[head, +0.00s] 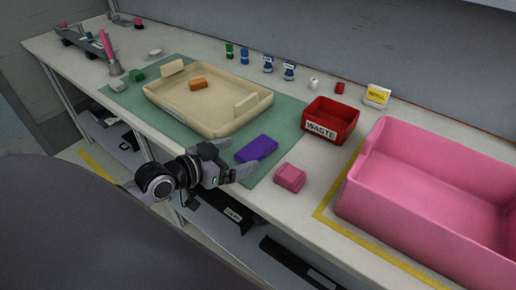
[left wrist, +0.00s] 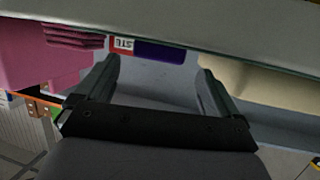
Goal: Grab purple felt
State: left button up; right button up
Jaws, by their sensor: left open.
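The purple felt (head: 257,149) is a flat purple block on the front right part of the green mat (head: 290,112). In the left wrist view the purple felt (left wrist: 160,52) shows as a narrow strip beyond the fingertips, roughly between them. My left gripper (head: 240,160) is open and empty at the table's front edge, just left of and in front of the felt, apart from it as far as I can tell. Its two fingers (left wrist: 160,68) are spread wide in the left wrist view. My right gripper is not in view.
A beige tray (head: 205,124) with an orange block (head: 197,84) lies behind left of the felt. A pink block (head: 290,177) sits close on its right. A red waste bin (head: 330,120) stands behind right, and a large pink bin (head: 375,207) fills the right.

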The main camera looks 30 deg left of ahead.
aim_at(256, 149)
pick_arm(q)
jog(key=shift+x, duration=2.75)
jog(key=shift+r, duration=0.1)
jog(key=c, duration=1.1)
